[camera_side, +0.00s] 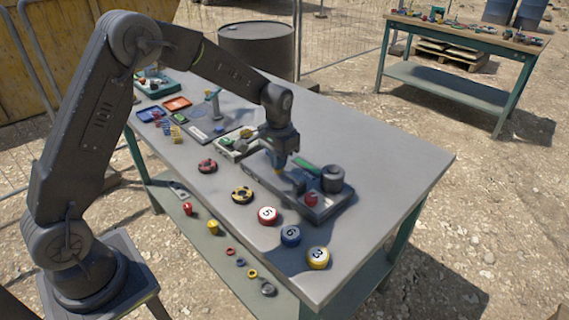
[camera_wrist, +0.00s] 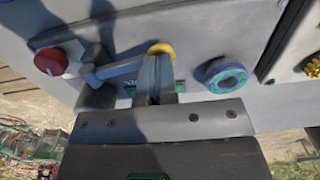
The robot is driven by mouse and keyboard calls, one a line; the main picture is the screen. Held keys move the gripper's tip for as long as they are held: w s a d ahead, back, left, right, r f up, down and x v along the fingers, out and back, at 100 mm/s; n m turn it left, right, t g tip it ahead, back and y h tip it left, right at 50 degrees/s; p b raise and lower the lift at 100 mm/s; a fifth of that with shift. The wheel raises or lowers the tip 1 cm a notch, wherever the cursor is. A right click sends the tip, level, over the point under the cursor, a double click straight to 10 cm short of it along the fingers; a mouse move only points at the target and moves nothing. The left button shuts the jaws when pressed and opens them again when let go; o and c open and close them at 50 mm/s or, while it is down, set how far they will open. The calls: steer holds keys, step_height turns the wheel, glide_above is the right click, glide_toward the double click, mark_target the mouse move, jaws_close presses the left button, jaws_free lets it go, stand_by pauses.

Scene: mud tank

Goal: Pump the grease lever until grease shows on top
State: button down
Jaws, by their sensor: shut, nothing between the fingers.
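In the side view the grease pump is a flat grey unit (camera_side: 318,211) on the workbench, with a dark cylinder (camera_side: 333,179) and a red knob (camera_side: 311,200) on it. In the wrist view the red knob (camera_wrist: 50,61) is at the upper left, and a grey lever bar (camera_wrist: 115,70) runs right to a yellow end (camera_wrist: 160,48). My gripper (camera_side: 280,172) is low at the pump's left end. Its fingers (camera_wrist: 155,82) are shut and empty, overlapping the lever's yellow end in the picture; I cannot tell whether they touch it. I cannot make out any grease.
Trays and small parts (camera_side: 178,104) fill the left end. A blue-green ring (camera_wrist: 225,77) is right of my fingers. The bench's right end (camera_side: 400,160) is clear.

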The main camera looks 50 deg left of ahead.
steer(key=shift+r, duration=2)
steer(key=shift+f, duration=0.1)
steer(key=shift+f, duration=1.9)
steer(key=shift+r, duration=2.05)
steer(key=shift+f, duration=0.15)
